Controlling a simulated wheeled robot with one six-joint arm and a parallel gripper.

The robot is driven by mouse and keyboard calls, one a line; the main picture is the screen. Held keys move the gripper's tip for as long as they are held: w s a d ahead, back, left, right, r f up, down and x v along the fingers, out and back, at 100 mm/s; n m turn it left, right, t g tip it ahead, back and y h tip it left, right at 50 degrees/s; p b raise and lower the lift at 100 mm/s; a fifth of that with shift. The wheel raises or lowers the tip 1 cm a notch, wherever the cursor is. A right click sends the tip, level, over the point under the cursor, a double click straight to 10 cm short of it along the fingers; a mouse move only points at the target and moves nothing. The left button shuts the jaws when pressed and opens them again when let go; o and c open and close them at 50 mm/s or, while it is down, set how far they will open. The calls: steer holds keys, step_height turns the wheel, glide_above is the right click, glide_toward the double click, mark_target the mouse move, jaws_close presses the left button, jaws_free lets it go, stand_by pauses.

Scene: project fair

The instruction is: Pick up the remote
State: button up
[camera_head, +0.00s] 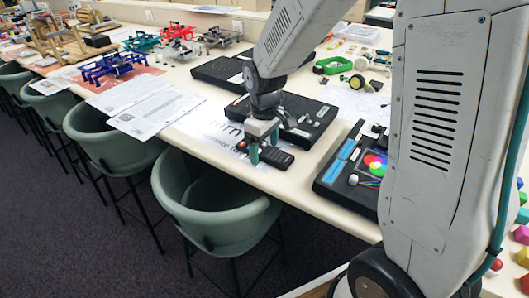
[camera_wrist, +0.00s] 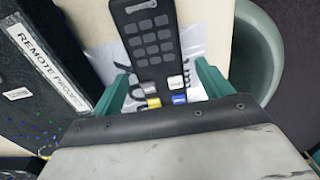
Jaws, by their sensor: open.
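The remote (camera_wrist: 149,38) is dark with grey buttons and a few coloured ones. In the wrist view it lies lengthwise, its near end between the two green fingers of my gripper (camera_wrist: 162,85). The fingers are open, with a gap on each side of the remote. In the head view the remote (camera_head: 276,156) lies on the table near its front edge, just beside my gripper (camera_head: 265,153), which points down over it. My gripper's body hides the remote's nearest end in the wrist view.
A black board (camera_wrist: 38,60) labelled "REMOTE PROJECT" lies close to the left finger in the wrist view. Printed sheets (camera_head: 205,122) lie under and left of the gripper. Green chairs (camera_head: 212,205) stand along the front edge. A black board with a colour wheel (camera_head: 335,180) is to the right.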

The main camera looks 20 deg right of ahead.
steer(key=c, duration=1.1)
steer(key=shift+r, duration=0.1)
steer(key=shift+c, duration=0.2)
